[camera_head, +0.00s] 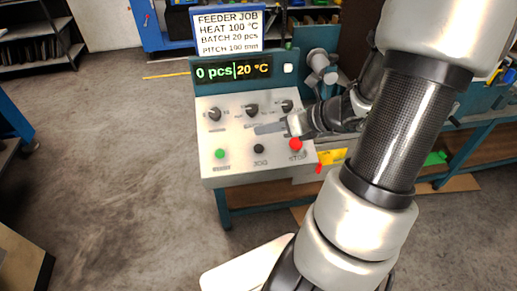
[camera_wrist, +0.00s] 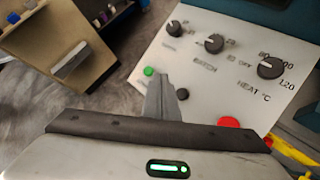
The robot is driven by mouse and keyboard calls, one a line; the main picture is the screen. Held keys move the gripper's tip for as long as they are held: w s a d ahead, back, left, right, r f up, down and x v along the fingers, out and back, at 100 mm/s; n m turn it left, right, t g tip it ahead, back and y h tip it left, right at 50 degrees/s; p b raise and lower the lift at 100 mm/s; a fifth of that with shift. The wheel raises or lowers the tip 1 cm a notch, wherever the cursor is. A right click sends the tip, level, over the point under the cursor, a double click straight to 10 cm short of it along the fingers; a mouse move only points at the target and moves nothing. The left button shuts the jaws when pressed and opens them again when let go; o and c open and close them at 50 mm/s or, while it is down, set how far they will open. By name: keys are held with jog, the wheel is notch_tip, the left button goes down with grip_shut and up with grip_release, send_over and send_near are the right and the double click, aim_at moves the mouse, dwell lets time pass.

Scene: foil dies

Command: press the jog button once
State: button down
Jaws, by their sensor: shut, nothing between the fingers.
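The control panel (camera_head: 240,170) is a light sloped plate on a teal machine. Along its lower row are a green button (camera_head: 220,153), the black jog button (camera_head: 258,149) with a label below it reading like JOG, and a red stop button (camera_head: 295,144). My gripper (camera_head: 258,129) is shut and empty, its fingers reaching left over the panel between the knobs and the buttons. In the wrist view, the shut fingers (camera_wrist: 162,85) pass just left of the black button (camera_wrist: 182,93). Their height above the panel is hard to tell.
Three knobs (camera_head: 252,111) sit above the buttons; the wrist view shows the HEAT knob (camera_wrist: 270,67). The display (camera_head: 233,71) reads 0 pcs and 20 °C. A sign (camera_head: 229,30) lists heat 100 °C, batch 20 pcs and pitch 100 mm. The floor left of the machine is clear.

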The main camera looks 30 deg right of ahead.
jog(key=b, duration=0.6)
send_over(258, 149)
jog(key=s, duration=0.2)
jog(key=f, duration=0.6)
jog(key=shift+s+d+f, duration=0.2)
jog(key=shift+d+f, duration=0.2)
jog(key=shift+w+f, duration=0.25)
jog(key=shift+f, duration=0.2)
jog(key=shift+f, duration=0.15)
jog(key=shift+w+d+f, duration=0.1)
jog(key=shift+f, duration=0.15)
jog(key=shift+w+f+b, duration=0.15)
jog(key=shift+f+b, duration=0.35)
jog(key=shift+b, duration=0.05)
dwell(0.8)
jog(key=shift+r, duration=0.15)
jog(key=shift+s+r+p, duration=0.3)
jog(key=shift+r+p, duration=0.45)
jog(key=shift+p, duration=0.15)
